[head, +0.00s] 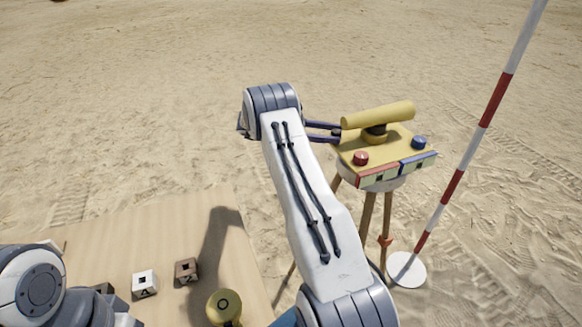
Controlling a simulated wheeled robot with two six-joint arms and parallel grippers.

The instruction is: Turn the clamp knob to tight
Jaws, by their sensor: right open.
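A yellow survey instrument (378,115) with a tube on top stands on a yellow plate on a wooden tripod (368,215). The plate carries a red knob (361,158) at the front left and a blue knob (419,142) at the right. Red and blue labelled strips run along its front edge. No knob is clearly marked as the clamp knob. My right gripper (336,132) is open, its dark fingers pointing right at the instrument's left side, near the tube's left end. Contact cannot be told. My left arm shows at the lower left; its gripper is not visible.
A red-and-white pole (483,115) leans on a white disc (407,269) right of the tripod. A tan table (130,225) at lower left holds a white cube (145,283), a brown cube (186,271) and a yellow round piece (224,305). Open sand lies beyond.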

